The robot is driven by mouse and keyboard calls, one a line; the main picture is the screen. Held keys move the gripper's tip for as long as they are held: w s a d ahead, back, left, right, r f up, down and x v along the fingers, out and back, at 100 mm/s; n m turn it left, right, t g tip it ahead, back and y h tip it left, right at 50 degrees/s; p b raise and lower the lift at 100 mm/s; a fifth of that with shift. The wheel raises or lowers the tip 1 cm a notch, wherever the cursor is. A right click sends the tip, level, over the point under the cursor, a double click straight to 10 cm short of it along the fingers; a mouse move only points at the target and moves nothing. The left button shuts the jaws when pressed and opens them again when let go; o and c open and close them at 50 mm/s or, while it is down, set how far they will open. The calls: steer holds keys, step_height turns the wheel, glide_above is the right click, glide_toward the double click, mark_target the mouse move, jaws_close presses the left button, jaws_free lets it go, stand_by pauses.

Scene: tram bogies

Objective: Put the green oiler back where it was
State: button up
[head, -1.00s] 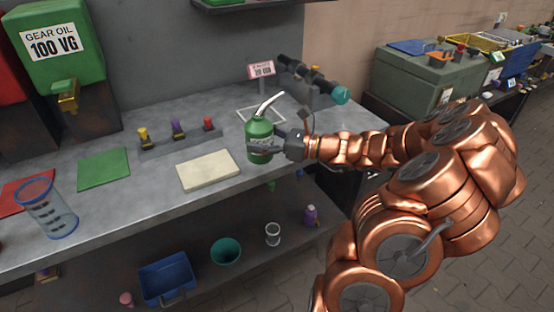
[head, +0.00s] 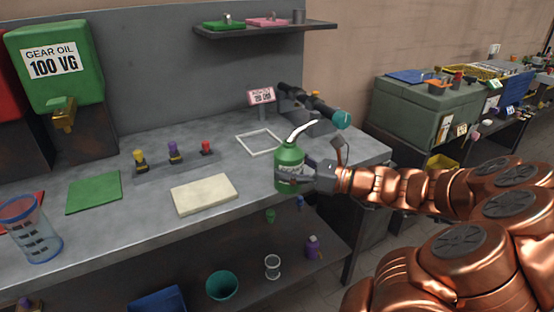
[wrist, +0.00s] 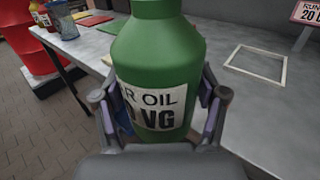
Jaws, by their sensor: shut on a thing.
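The green oiler (head: 289,160) has a pale bent spout and a white label. It is upright in my gripper (head: 296,176), which is shut around its body from the right. In the head view it appears near the bench's front edge; I cannot tell its height above the top. The wrist view shows the oiler (wrist: 158,55) large between the two fingers (wrist: 160,115), its label partly reading "R OIL" and "VG". An empty white square outline (head: 241,146) lies on the bench behind it. A green mat (head: 94,192) lies empty at the left.
A cream pad (head: 204,194) lies left of the oiler. A rack with yellow, purple and red-topped items (head: 173,161) stands behind it. A shelf (head: 268,31) overhangs the back.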

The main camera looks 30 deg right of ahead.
steer(key=w+d, duration=0.1)
steer(key=w, duration=0.2)
steer(key=w+d, duration=0.2)
steer(key=w, duration=0.2)
steer(key=w+d+f, duration=0.1)
steer(key=w, duration=0.3)
steer(key=shift+w+d+p, duration=0.25)
steer(key=shift+p, duration=0.05)
steer(key=shift+f, duration=1.8)
steer(key=shift+f, duration=0.1)
steer(key=o, duration=1.6)
steer(key=shift+s, duration=0.1)
steer(key=shift+c, duration=0.2)
steer(key=shift+s+d, duration=0.1)
steer(key=shift+s, duration=0.1)
steer(key=v, duration=1.1)
steer(key=shift+s, duration=0.2)
steer(key=shift+d, duration=0.1)
